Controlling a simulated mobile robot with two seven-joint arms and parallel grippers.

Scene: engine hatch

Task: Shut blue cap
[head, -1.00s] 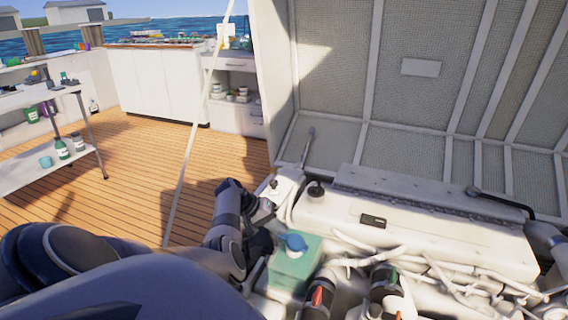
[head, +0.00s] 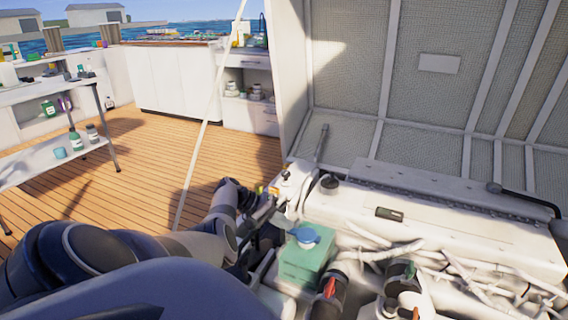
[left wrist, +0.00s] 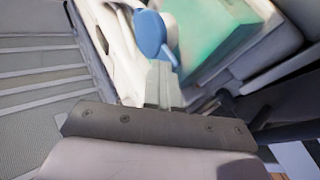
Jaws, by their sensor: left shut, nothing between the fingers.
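The blue cap (head: 306,236) is on top of a green box-shaped tank (head: 303,265) in the engine bay. In the left wrist view the blue cap (left wrist: 150,34) shows as a round disc with a smaller blue piece at its lower right, beside the green tank (left wrist: 212,35). I cannot tell exactly how far the cap stands open. My left gripper (head: 283,219) is at the upper left of the tank, close to the cap. In the left wrist view its fingers (left wrist: 163,84) are together and empty, just below the cap; contact is unclear. My right gripper is out of view.
A white engine (head: 440,240) with pale hoses lies right of the tank. Dark fittings with red (head: 330,287) and green (head: 409,270) parts stand close by. The raised hatch lid (head: 430,100) is behind. Wooden deck (head: 150,165) and a shelf table (head: 50,160) are at left.

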